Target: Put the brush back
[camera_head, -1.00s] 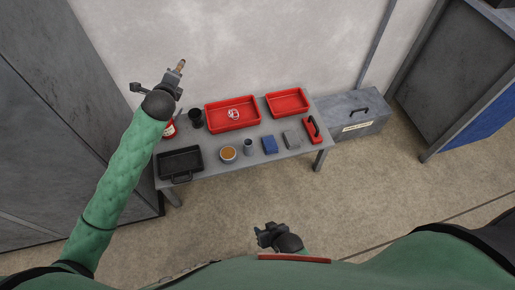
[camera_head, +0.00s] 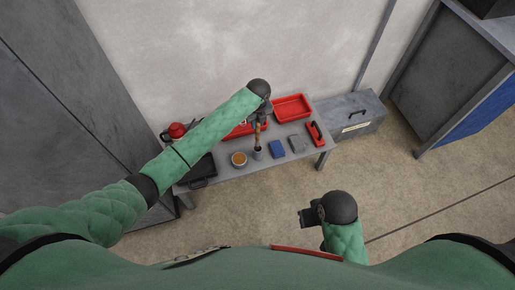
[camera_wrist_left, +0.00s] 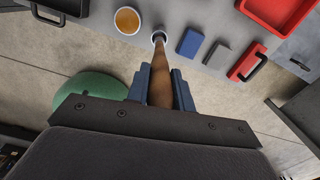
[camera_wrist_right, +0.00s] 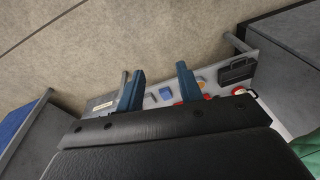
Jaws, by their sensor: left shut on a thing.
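The brush (camera_head: 257,131) has a brown wooden handle. My left gripper (camera_head: 262,113) is shut on it, above the table. The brush points down at the small grey cup (camera_head: 258,153) near the table's front edge. In the left wrist view the brush (camera_wrist_left: 161,78) runs between the fingers of my left gripper (camera_wrist_left: 161,84) towards the mouth of the cup (camera_wrist_left: 159,37). Its far end meets the cup's mouth; I cannot tell how deep it reaches. My right gripper (camera_head: 308,217) is in front of the table; its fingers (camera_wrist_right: 160,86) are apart and empty.
On the table (camera_head: 226,174) are an orange-filled bowl (camera_head: 239,160), a blue block (camera_head: 278,149), a grey block (camera_head: 297,144), a red handled tool (camera_head: 315,133), a black tray (camera_head: 199,175) and red trays (camera_head: 292,108). A grey chest (camera_head: 353,108) stands right. My left arm covers part of the table.

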